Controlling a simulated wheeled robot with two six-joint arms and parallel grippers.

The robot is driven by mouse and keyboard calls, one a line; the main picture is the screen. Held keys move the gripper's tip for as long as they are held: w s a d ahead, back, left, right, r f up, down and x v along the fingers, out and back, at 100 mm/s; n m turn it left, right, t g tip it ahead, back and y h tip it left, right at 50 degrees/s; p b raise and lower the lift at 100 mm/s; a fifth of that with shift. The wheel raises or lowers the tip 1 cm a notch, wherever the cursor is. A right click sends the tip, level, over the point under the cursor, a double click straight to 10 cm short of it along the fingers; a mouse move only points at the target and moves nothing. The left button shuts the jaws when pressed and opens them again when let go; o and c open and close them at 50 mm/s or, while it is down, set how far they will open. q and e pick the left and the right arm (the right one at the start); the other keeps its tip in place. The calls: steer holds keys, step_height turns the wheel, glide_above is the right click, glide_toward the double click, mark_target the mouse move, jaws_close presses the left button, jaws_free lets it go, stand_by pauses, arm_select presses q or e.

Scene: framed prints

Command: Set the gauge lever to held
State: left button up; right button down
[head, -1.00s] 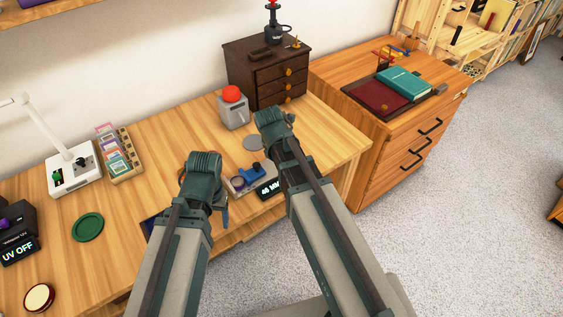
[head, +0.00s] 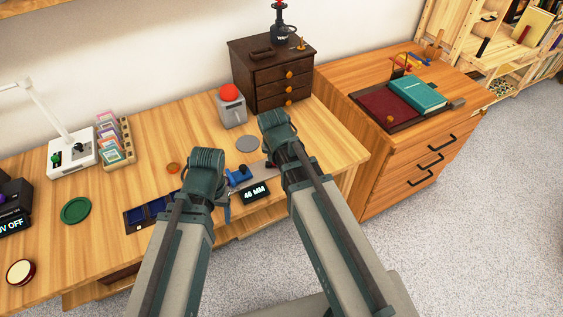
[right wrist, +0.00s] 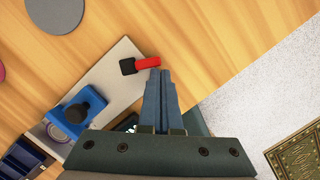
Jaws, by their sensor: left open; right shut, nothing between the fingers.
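The gauge has a pale plate (right wrist: 113,84), a blue carriage with a black knob (right wrist: 72,112) and a lever with a red handle (right wrist: 147,62) on a black pivot. In the head view the gauge's blue carriage (head: 238,176) and its "40 MM" display (head: 255,193) show between my arms. My right gripper (right wrist: 161,72) is shut and empty, its fingertips close beside the red handle's end; I cannot tell whether they touch. My left gripper (head: 227,212) is open, left of the display, mostly hidden behind its wrist.
A grey box with a red button (head: 232,107) and a dark drawer chest (head: 272,72) stand behind the gauge. A grey disc (head: 247,144) lies nearby. A blue compartment tray (head: 150,213) lies left. The desk's right edge is close to the gauge.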

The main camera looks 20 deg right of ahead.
arm_select(q)
steer(key=shift+d, duration=0.1)
arm_select(e)
steer(key=shift+w+d, duration=0.1)
steer(key=shift+w+a, duration=0.35)
steer(key=shift+a, duration=0.45)
